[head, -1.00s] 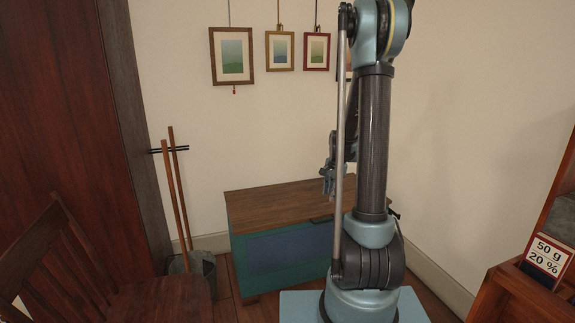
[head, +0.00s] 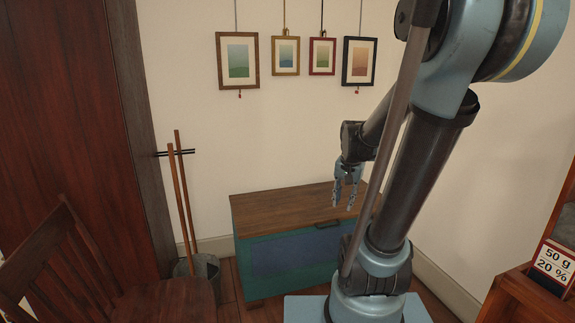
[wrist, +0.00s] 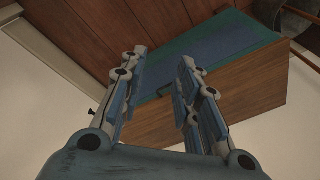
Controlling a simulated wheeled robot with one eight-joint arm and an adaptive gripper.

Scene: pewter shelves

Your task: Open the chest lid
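The chest (head: 262,258) stands against the back wall, with blue-green sides and a brown wooden lid (head: 275,208). The lid is down. A dark handle (head: 327,223) sits at the lid's front edge, right of the middle. My gripper (head: 344,207) hangs pointing down above the right part of the lid, by the handle in the picture. In the wrist view my gripper (wrist: 162,68) has its two fingers spread with nothing between them. The chest's front (wrist: 215,55) and lid (wrist: 235,85) show beyond the fingers.
A wooden chair (head: 70,265) stands at the left front, by a dark red cabinet (head: 65,120). A bucket (head: 205,275) with wooden poles (head: 183,195) stands left of the chest. Framed pictures (head: 238,60) hang above. A wooden stand with a sign (head: 552,262) is at the right.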

